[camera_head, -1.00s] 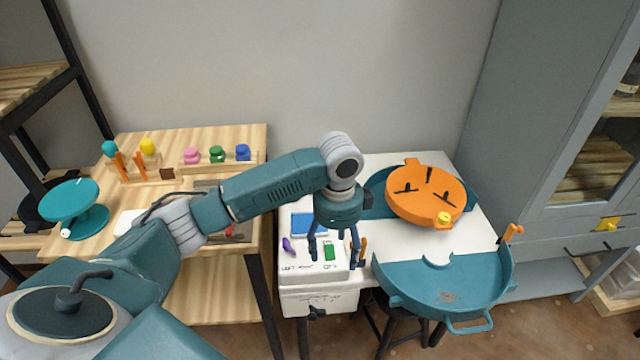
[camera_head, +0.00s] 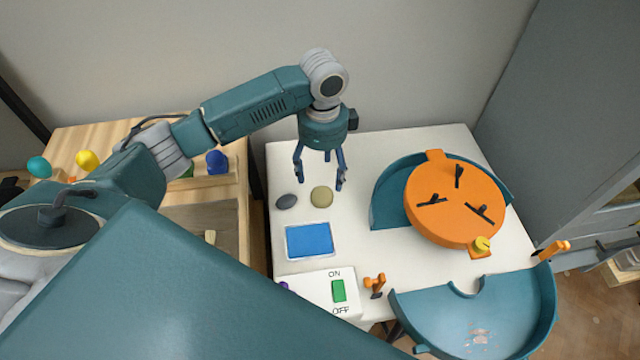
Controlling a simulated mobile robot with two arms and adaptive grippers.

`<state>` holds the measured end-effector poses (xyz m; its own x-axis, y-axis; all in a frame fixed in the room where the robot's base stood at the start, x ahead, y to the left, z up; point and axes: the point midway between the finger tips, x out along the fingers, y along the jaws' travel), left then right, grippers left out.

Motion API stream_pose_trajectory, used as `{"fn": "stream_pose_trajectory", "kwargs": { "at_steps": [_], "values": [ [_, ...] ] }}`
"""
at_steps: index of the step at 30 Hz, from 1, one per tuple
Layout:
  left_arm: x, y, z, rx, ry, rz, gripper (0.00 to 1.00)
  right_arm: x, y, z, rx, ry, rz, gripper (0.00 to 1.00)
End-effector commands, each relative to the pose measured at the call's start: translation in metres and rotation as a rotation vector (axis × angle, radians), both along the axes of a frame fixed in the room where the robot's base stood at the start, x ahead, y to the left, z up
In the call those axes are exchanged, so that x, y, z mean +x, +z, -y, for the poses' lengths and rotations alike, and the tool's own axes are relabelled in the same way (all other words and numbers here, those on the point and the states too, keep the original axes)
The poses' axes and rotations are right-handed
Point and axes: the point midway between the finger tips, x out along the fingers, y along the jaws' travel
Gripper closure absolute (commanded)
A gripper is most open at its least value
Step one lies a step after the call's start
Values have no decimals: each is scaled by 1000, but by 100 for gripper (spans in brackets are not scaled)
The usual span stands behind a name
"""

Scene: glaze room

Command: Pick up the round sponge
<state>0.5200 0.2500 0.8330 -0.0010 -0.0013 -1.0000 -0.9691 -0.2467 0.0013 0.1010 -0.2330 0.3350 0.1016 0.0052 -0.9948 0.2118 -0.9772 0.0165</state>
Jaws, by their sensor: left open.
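A round olive-yellow sponge (camera_head: 321,196) lies on the white table at its back left, beside a dark grey oval piece. My left gripper (camera_head: 320,182) points down with its fingers spread open and nothing between them. Its fingertips appear just above and behind the sponge, with one finger to each side in the picture. I cannot tell exactly how high they are above the table. My right gripper is not in view.
A dark grey oval (camera_head: 286,202) lies close left of the sponge. A blue rectangle (camera_head: 310,240) and a switch box with a green switch (camera_head: 338,291) are in front. An orange round wheel device (camera_head: 455,228) in a teal basin (camera_head: 388,205) stands to the right.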

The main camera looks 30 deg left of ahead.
Motion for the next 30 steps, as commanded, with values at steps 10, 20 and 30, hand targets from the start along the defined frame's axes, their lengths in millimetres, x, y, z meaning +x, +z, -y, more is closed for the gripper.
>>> {"fn": "stream_pose_trajectory", "kwargs": {
  "at_steps": [10,20,30],
  "values": [
    [0,-43,0,0,0,-2,31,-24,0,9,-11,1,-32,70],
    [3,-87,-2,1,-1,-3,31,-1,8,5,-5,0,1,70],
    [4,-95,-3,1,-1,0,31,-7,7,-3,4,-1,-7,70]
  ]
}}
